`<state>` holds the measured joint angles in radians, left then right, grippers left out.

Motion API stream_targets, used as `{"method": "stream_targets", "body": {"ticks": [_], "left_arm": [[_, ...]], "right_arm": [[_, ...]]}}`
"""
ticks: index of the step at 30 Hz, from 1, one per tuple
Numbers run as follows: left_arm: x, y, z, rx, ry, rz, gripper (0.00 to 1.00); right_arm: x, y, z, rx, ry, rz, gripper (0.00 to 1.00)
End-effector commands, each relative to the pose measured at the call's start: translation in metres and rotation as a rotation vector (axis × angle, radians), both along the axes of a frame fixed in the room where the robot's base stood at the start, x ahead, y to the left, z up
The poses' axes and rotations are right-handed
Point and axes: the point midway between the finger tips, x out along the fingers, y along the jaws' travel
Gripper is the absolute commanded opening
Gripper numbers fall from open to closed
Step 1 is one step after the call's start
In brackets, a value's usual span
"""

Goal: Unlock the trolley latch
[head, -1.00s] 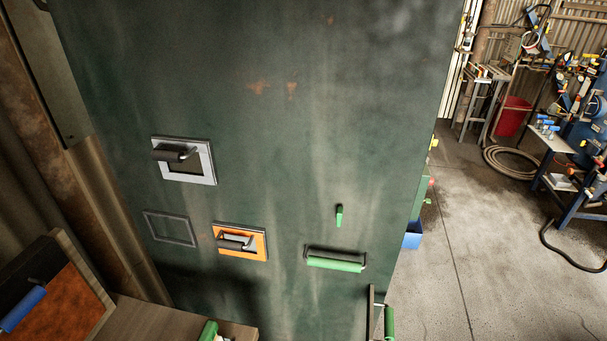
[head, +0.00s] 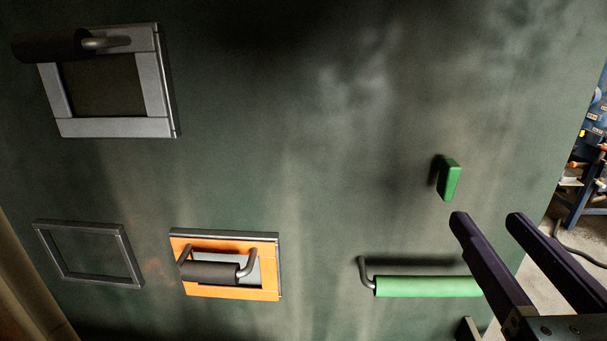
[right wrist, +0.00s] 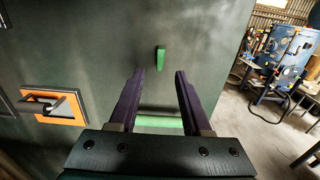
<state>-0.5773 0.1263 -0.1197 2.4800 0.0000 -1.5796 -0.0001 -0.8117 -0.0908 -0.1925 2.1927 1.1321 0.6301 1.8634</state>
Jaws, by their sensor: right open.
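A small green latch (head: 449,180) sticks out from the dark green panel, upright; I take it to be the trolley latch. It also shows in the right wrist view (right wrist: 160,58), above and between my fingertips. Below it is a horizontal green handle (head: 425,286), partly hidden by my right gripper (head: 487,219). My right gripper is open and empty, with two dark purple fingers pointing toward the panel. In the head view its fingertips are just below and right of the latch, apart from it. My left gripper is out of view.
The dark green panel (head: 300,170) fills most of the view. It bears an orange-framed plate with a dark handle (head: 211,271), an empty dark frame (head: 92,275) and a grey-framed window with a dark handle (head: 110,128). Free concrete floor (right wrist: 262,125) lies to the right.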

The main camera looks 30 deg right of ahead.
Motion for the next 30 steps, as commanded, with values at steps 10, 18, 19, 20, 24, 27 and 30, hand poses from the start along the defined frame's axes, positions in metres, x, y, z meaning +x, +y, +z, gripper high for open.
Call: {"method": "stream_targets", "body": {"ticks": [10, 18, 19, 20, 24, 27, 30], "left_arm": [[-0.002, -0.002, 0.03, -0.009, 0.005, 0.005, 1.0], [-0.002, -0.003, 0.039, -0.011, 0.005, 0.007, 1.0], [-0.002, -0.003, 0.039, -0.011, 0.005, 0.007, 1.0], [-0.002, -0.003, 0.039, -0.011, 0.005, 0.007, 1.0], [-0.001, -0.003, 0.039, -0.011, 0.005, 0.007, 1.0], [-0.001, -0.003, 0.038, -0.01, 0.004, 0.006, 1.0], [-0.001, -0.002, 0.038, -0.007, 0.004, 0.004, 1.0]], "right_arm": [[0.052, -0.027, 0.008, -0.005, -0.004, 0.002, 0.48], [0.08, -0.043, 0.004, -0.004, -0.001, 0.003, 0.48], [0.081, -0.044, 0.004, -0.004, 0.0, 0.003, 0.48], [0.082, -0.045, 0.004, -0.004, -0.001, 0.002, 0.48], [0.084, -0.046, 0.003, -0.004, 0.0, 0.002, 0.48], [0.084, -0.045, 0.003, -0.004, 0.0, 0.003, 0.48], [0.083, -0.045, 0.003, -0.004, 0.0, 0.003, 0.42]]}}
